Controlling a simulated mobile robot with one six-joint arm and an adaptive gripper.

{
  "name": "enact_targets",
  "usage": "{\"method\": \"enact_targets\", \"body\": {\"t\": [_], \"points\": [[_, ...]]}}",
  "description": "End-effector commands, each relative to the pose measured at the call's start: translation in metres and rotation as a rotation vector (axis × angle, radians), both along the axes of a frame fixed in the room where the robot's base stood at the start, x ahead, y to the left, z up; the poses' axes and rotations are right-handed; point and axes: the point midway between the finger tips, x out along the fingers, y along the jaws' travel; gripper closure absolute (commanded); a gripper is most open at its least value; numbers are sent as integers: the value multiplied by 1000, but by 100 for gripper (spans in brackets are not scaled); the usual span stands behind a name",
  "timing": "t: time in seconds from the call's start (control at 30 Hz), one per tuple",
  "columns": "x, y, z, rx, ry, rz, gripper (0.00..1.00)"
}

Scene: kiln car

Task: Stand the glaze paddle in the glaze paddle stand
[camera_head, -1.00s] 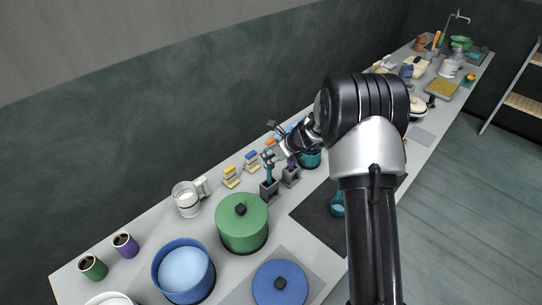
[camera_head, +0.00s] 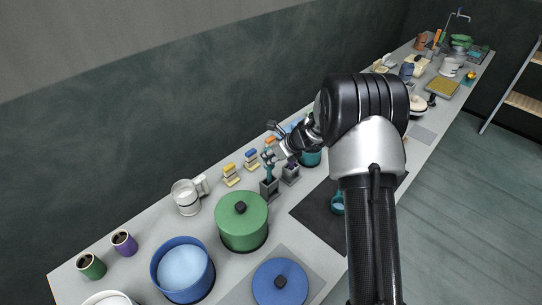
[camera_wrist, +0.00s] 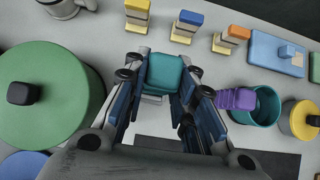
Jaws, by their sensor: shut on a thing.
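The teal glaze paddle (camera_head: 268,168) is held by my gripper (camera_head: 276,154), its stem pointing down to a grey stand (camera_head: 269,189). In the wrist view the paddle's broad teal end (camera_wrist: 165,73) sits between the two fingers of my gripper (camera_wrist: 163,88). The lower end appears to be at or inside the stand's opening; how deep I cannot tell.
A green lidded pot (camera_head: 241,225) stands close in front of the stands. A white mug (camera_head: 186,198) and stacked coloured blocks (camera_head: 230,175) are to the left and behind. A teal pot (camera_wrist: 262,108) is right of the gripper.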

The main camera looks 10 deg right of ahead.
Motion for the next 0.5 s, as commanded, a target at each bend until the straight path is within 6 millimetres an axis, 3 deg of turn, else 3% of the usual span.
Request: {"method": "enact_targets", "body": {"t": [0.17, 0.2, 0.5], "points": [[0, 0, 0, 0, 0, 0, 100], [0, 0, 0, 0, 0, 0, 74], [0, 0, 0, 0, 0, 0, 54]]}}
